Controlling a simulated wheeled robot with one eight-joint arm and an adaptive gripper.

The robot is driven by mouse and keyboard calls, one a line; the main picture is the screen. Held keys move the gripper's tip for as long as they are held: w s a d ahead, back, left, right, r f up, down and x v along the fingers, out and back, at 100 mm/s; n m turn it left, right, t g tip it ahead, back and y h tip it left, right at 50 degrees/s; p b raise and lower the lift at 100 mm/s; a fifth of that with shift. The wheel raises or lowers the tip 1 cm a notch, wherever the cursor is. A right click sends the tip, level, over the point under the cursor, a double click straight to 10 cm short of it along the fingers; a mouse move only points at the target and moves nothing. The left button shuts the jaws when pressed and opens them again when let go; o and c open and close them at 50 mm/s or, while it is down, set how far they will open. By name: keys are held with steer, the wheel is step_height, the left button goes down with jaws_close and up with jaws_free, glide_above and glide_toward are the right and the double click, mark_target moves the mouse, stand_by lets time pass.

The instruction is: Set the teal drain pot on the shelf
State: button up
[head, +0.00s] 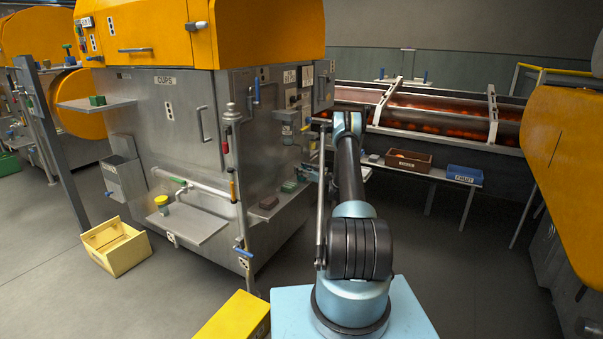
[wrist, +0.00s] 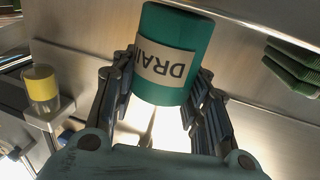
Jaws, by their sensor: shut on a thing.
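The teal drain pot (wrist: 180,28) is between the fingers of my gripper (wrist: 165,78) in the wrist view. The gripper is shut on it, with a finger on each side. Its pale DRAIN label faces the wrist camera and reads upside down. A metal surface lies behind the pot; I cannot tell whether they touch. In the head view my arm reaches toward the machine's right side, and the pot and gripper cannot be made out clearly. A metal shelf (head: 190,233) projects from the machine's front; I cannot tell whether it is the task's shelf.
A yellow-topped jar (wrist: 41,88) stands left of the gripper in the wrist view. Green pads (wrist: 290,65) lie at the right. A yellow crate (head: 117,257) sits on the floor. Brown and blue bins (head: 465,174) stand on a bench. Grey floor is open at right.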

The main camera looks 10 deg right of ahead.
steer(key=shift+f, duration=0.15)
steer(key=o, duration=1.1)
